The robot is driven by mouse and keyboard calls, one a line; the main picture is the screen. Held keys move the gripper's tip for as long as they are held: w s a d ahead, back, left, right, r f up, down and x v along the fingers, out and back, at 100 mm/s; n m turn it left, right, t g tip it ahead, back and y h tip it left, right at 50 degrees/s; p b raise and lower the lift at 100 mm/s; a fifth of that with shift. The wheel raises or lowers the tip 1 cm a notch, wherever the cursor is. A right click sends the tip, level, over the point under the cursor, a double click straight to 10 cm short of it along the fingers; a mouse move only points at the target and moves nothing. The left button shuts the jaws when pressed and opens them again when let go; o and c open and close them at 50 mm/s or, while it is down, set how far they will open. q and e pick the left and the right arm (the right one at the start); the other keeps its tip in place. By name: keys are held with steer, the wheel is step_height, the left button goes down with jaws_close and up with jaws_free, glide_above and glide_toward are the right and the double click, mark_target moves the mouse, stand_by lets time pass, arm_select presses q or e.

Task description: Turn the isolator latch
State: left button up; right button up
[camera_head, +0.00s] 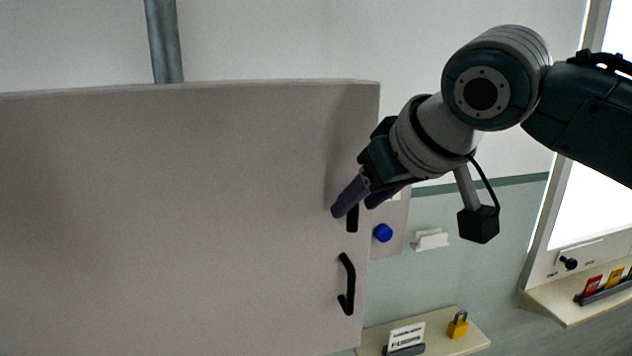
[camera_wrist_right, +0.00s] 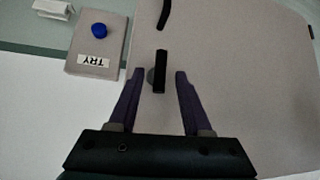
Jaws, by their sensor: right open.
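The isolator latch (camera_head: 352,218) is a short black bar on the right side of the large beige panel (camera_head: 180,220). It stands upright in the head view, partly hidden by my fingers. In the wrist view the latch (camera_wrist_right: 160,72) shows with a round grey base behind it. My right gripper (camera_head: 353,208) is open, with purple fingers. In the wrist view the right gripper (camera_wrist_right: 159,76) has one fingertip on each side of the latch, with a gap on both sides. I cannot tell how far the tips are from the panel. My left gripper is not in view.
A black curved handle (camera_head: 346,285) is below the latch. A blue button (camera_head: 383,232) is on a plate to the right, with a TRY label (camera_wrist_right: 93,61). A shelf (camera_head: 440,340) holds a padlock (camera_head: 457,324) and a card. A right shelf (camera_head: 565,308) holds coloured tags.

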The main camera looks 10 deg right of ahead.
steer(key=b+v, duration=0.2)
steer(key=v, duration=0.6)
steer(key=shift+s+r, duration=0.2)
steer(key=shift+s, duration=0.05)
steer(key=shift+d, duration=0.1)
steer(key=s+a+f+g, duration=0.2)
steer(key=s+f+g, duration=0.1)
steer(key=s+f, duration=1.3)
steer(key=s+d+f+g+h, duration=0.1)
steer(key=s+d+f+g, duration=0.15)
steer(key=s+f, duration=0.4)
steer(key=w+p+v, duration=0.1)
steer(key=p+v, duration=1.1)
steer(key=v, duration=0.2)
steer(key=shift+r+m+h+p, duration=0.3)
steer(key=shift+r+m+p, duration=0.1)
steer(key=shift+r, duration=0.1)
steer(key=shift+w+d, duration=0.1)
